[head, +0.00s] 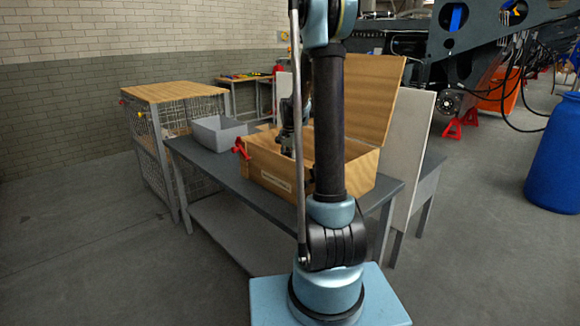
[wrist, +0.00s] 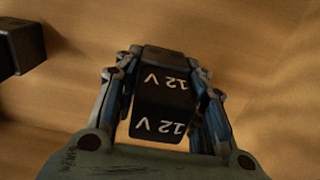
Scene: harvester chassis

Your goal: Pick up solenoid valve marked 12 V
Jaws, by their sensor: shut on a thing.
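The solenoid valve (wrist: 164,103) is a black block with white "12 V" lettering on two faces, upside down in the wrist view. My gripper (wrist: 163,92) is shut on it, with one finger against each side. Wooden surface shows around it in the wrist view. In the head view my gripper is down in the open wooden box (head: 262,172) on the grey table, largely hidden by my own arm. The valve cannot be seen in the head view.
Another dark block (wrist: 20,48) is at the wrist view's left edge. The box lid (head: 375,97) stands open at the back. A red clamp (head: 241,148) sits at the box's left end. A grey bin (head: 218,132) stands left of the box on the grey table (head: 218,165).

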